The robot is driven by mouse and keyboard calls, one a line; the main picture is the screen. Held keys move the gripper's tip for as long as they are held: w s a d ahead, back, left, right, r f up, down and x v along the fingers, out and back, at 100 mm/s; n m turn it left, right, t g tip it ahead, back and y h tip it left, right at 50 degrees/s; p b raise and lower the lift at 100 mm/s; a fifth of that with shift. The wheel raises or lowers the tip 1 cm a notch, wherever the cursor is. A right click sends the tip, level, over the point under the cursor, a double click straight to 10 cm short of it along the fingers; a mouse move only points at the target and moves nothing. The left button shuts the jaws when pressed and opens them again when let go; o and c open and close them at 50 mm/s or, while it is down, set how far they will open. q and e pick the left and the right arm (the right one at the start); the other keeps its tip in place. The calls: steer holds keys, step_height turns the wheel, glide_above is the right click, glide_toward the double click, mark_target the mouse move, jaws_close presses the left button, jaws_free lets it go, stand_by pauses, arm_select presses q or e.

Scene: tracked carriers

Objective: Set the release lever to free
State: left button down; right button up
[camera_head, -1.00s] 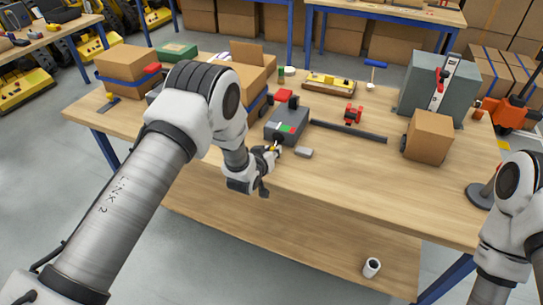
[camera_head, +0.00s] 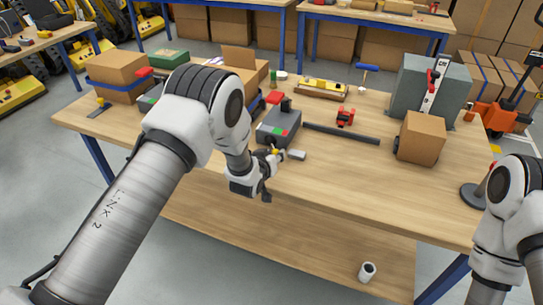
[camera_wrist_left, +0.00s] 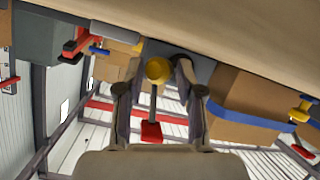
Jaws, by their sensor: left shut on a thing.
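A grey box (camera_head: 278,128) with a green and red marked face stands on the table. A yellow ball knob (camera_head: 275,152) shows at its near side, by the fingertips of my left gripper (camera_head: 268,160). In the left wrist view the knob (camera_wrist_left: 158,70) sits between the two fingers of my left gripper (camera_wrist_left: 157,92), which is shut on it. A dark rod runs from the knob toward a red block (camera_wrist_left: 151,132). I cannot tell the lever's exact setting. My right arm shows at the right edge, but its gripper is out of view.
A small grey block (camera_head: 296,155) lies right of the left gripper. A dark bar (camera_head: 342,133), a small red item (camera_head: 345,117) and a cardboard box (camera_head: 421,137) are further right. More boxes (camera_head: 118,75) stand at the left. The front right tabletop (camera_head: 370,185) is clear.

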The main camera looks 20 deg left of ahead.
arm_select(q)
steer(key=shift+w+d+r, duration=0.2)
steer(key=shift+r, duration=0.2)
steer(key=c, duration=0.9)
jaws_free()
steer(key=shift+w+d, duration=0.1)
steer(key=shift+w+d+f, duration=0.2)
steer(key=shift+d+f, duration=0.05)
steer(key=shift+f, duration=0.05)
steer(key=shift+s+a, duration=0.1)
steer(key=shift+a, duration=0.05)
steer(key=shift+s+a, duration=0.1)
steer(key=shift+s, duration=0.15)
steer(key=v, duration=1.1)
steer(key=shift+s+a+r, duration=0.1)
steer(key=shift+s, duration=0.15)
